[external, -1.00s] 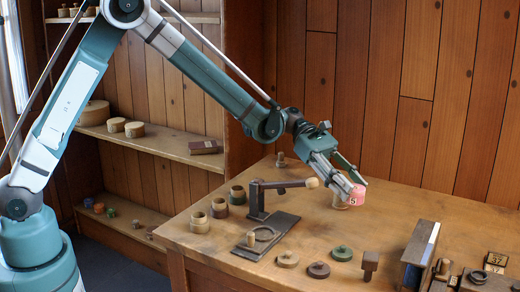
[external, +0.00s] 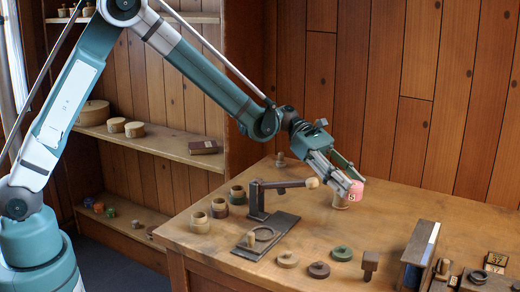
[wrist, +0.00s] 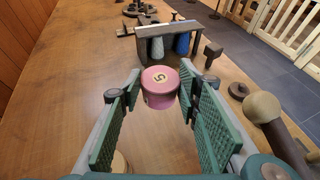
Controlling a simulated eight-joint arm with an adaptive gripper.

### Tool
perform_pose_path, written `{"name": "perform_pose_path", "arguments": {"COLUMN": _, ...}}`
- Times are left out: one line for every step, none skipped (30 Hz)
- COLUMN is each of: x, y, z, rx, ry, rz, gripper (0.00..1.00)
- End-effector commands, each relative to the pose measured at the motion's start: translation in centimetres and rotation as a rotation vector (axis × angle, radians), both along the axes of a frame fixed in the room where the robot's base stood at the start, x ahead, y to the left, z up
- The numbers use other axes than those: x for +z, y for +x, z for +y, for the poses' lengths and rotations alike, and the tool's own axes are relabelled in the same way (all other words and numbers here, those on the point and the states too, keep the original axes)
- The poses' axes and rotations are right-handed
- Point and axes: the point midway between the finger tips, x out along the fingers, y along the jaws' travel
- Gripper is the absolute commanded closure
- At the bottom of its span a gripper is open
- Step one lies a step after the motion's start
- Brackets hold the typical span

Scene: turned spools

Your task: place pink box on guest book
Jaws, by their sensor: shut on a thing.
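The pink box (external: 356,190) is a small round box with a pale label reading 5. In the wrist view the pink box (wrist: 160,88) sits between my fingertips. My gripper (external: 348,186) is shut on it, at the far middle of the table; the wrist view also shows my gripper (wrist: 158,95). The box looks slightly tilted in the external view. A dark reddish-brown book (external: 203,147), which looks like the guest book, lies on the middle shelf at the left, far from my gripper. Its cover text is too small to read.
A tan spool piece (external: 341,204) stands just below my gripper. A dark stand with a wooden arm (external: 258,200) is to its left, with several turned cups nearby. Flat discs (external: 319,270) lie in front. A rack-like block (external: 420,250) stands at the right. Wood panelling (external: 430,90) rises behind.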

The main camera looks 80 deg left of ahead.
Motion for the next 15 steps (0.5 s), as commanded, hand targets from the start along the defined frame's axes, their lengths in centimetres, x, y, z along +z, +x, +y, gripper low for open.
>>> {"name": "perform_pose_path", "arguments": {"x": 0.2, "y": -0.1, "z": 1.0, "rx": 0.027, "ry": 0.0, "rz": 0.0, "gripper": 0.78}}
{"name": "perform_pose_path", "arguments": {"x": 0.3, "y": -0.1, "z": 1.6, "rx": 0.045, "ry": 0.001, "rz": -0.001, "gripper": 0.78}}
{"name": "perform_pose_path", "arguments": {"x": 0.5, "y": -0.1, "z": 2.4, "rx": 0.072, "ry": 0.0, "rz": -0.001, "gripper": 0.78}}
{"name": "perform_pose_path", "arguments": {"x": 0.6, "y": -0.1, "z": 3.1, "rx": 0.094, "ry": 0.0, "rz": 0.0, "gripper": 0.78}}
{"name": "perform_pose_path", "arguments": {"x": 0.8, "y": -0.1, "z": 4.0, "rx": 0.12, "ry": 0.0, "rz": -0.001, "gripper": 0.78}}
{"name": "perform_pose_path", "arguments": {"x": 1.0, "y": -0.2, "z": 5.1, "rx": 0.153, "ry": 0.0, "rz": -0.001, "gripper": 0.78}}
{"name": "perform_pose_path", "arguments": {"x": 1.1, "y": -0.3, "z": 6.0, "rx": 0.182, "ry": 0.0, "rz": 0.0, "gripper": 0.78}}
{"name": "perform_pose_path", "arguments": {"x": 1.3, "y": -0.3, "z": 6.9, "rx": 0.211, "ry": 0.0, "rz": -0.001, "gripper": 0.78}}
{"name": "perform_pose_path", "arguments": {"x": 1.5, "y": -0.5, "z": 8.3, "rx": 0.251, "ry": 0.001, "rz": -0.001, "gripper": 0.78}}
{"name": "perform_pose_path", "arguments": {"x": 1.7, "y": -0.6, "z": 9.3, "rx": 0.282, "ry": 0.001, "rz": -0.001, "gripper": 0.78}}
{"name": "perform_pose_path", "arguments": {"x": 1.9, "y": -0.7, "z": 10.3, "rx": 0.313, "ry": 0.0, "rz": -0.001, "gripper": 0.78}}
{"name": "perform_pose_path", "arguments": {"x": 2.2, "y": -0.9, "z": 11.7, "rx": 0.356, "ry": 0.001, "rz": -0.001, "gripper": 0.78}}
{"name": "perform_pose_path", "arguments": {"x": 2.4, "y": -1.1, "z": 12.7, "rx": 0.386, "ry": 0.001, "rz": -0.001, "gripper": 0.78}}
{"name": "perform_pose_path", "arguments": {"x": 2.6, "y": -1.3, "z": 13.7, "rx": 0.417, "ry": 0.0, "rz": -0.001, "gripper": 0.78}}
{"name": "perform_pose_path", "arguments": {"x": 2.9, "y": -1.6, "z": 15.0, "rx": 0.459, "ry": 0.001, "rz": -0.002, "gripper": 0.78}}
